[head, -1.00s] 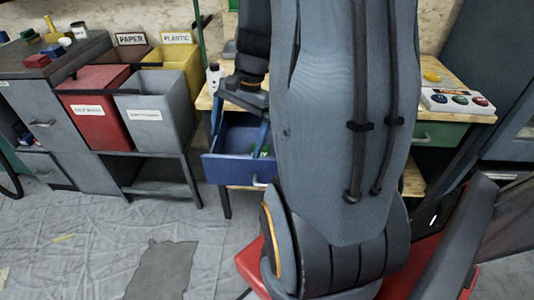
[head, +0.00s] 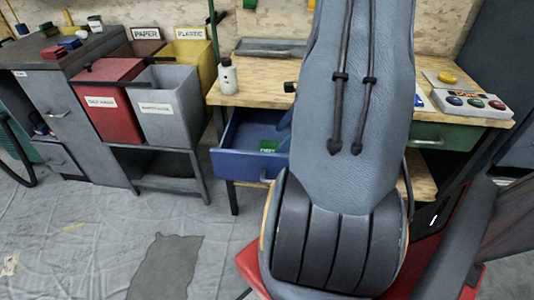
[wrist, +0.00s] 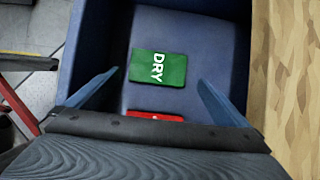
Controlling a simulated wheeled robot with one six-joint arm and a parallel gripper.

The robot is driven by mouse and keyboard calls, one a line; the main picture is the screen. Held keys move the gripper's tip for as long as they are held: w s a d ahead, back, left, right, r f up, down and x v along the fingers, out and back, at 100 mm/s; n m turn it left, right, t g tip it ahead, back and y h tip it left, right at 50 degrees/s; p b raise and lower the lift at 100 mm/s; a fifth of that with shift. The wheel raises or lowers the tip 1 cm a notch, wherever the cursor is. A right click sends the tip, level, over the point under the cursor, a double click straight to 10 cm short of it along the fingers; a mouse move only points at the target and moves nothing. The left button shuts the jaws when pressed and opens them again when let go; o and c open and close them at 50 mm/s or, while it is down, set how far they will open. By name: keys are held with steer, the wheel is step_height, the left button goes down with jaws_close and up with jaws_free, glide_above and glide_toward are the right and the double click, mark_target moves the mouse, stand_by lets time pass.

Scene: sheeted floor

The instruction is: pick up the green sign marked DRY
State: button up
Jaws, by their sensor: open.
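The green sign marked DRY (wrist: 157,68) lies flat on the floor of the open blue drawer (wrist: 215,40). It also shows as a small green patch in the head view (head: 268,146). My gripper (wrist: 158,77) is open, with its two blue fingers spread over the drawer, one on each side of the sign's near end in the wrist view. Nothing is between the fingers that they touch. In the head view my arm hides nearly all of the gripper.
A red item (wrist: 155,116) lies in the drawer close to the sign, partly covered by my gripper's body. Drawer walls stand around both. A wooden worktop (head: 255,92) is above the drawer, with a white bottle (head: 228,76). Red and grey bins (head: 168,105) stand left.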

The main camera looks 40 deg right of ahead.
mark_target(269, 151)
steer(key=x, duration=0.5)
steer(key=shift+s+a, duration=0.1)
steer(key=shift+a, duration=0.1)
steer(key=shift+c, duration=0.4)
steer(key=c, duration=0.8)
steer(key=shift+c, duration=0.2)
